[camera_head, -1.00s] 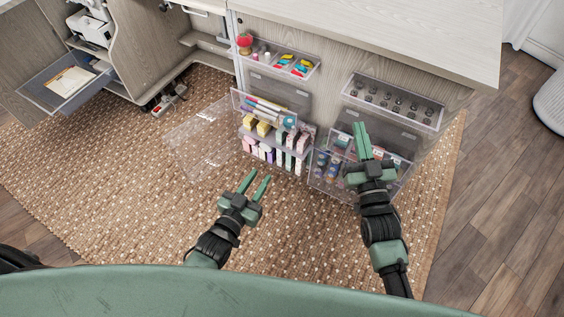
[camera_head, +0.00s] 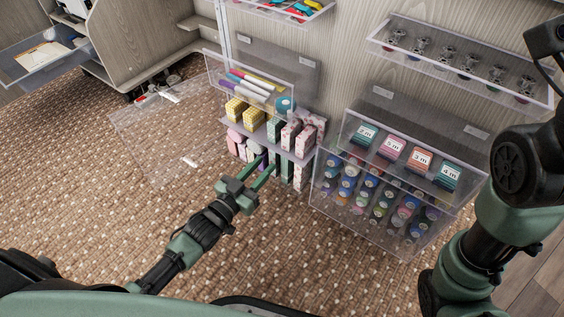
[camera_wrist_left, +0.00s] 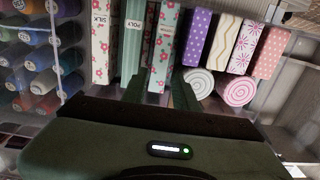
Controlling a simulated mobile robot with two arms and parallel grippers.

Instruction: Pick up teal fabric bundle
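Upright teal fabric bundles stand among patterned ones in a clear organizer on the cabinet door. In the head view, one teal bundle (camera_head: 273,130) is in the upper tier and another teal bundle (camera_head: 286,168) is in the lower tier. In the left wrist view, a teal bundle (camera_wrist_left: 134,45) stands between two floral ones. My left gripper (camera_head: 264,165) is open with its fingers pointing at the lower tier. In the left wrist view, the fingers (camera_wrist_left: 158,88) are apart, with the floral bundle ahead of the gap and the teal one ahead of the left finger. My right gripper is out of view.
A clear bin of thread spools (camera_head: 375,195) with labelled packs on top is right of the bundles. A tray of markers (camera_head: 250,88) is above them. A clear open panel (camera_head: 165,135) is at left. My right arm (camera_head: 520,200) fills the right edge.

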